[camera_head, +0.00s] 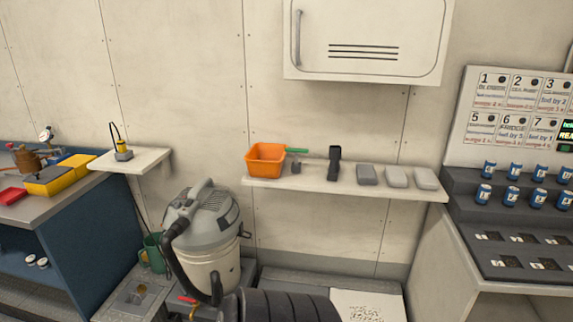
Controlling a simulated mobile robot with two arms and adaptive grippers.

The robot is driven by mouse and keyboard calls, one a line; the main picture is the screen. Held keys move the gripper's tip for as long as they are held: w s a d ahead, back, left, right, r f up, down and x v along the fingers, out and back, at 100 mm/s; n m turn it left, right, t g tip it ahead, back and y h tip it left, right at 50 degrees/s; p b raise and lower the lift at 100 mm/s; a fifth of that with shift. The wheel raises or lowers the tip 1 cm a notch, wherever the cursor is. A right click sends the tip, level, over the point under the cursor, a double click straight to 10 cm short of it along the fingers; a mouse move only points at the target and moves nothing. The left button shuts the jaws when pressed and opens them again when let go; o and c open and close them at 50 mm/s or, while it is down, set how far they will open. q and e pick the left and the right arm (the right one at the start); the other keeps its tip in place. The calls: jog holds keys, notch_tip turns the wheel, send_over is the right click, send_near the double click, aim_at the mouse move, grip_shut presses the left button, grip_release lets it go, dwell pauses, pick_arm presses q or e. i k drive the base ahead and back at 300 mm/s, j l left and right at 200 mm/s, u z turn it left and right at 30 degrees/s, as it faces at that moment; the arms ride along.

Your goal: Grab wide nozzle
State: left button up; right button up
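A wall shelf (330,186) holds several small items. A black upright piece (334,163) with a broader top stands at its middle and looks like a vacuum nozzle. A small dark grey piece (296,164) stands to its left, below a green-handled tool (296,150). I cannot tell for certain which piece is the wide nozzle. A grey and cream vacuum cleaner (208,235) with a black hose stands at the lower left of the shelf. Neither of my grippers can be made out in the head view.
An orange bin (266,161) and several grey blocks (396,177) share the shelf. A white cabinet (365,40) hangs above. A black ribbed cylinder (280,306) fills the bottom centre; I cannot tell what it belongs to. Blue cans (489,168) stand on the right rack.

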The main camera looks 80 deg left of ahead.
aim_at(335, 152)
jog(key=u, duration=2.2)
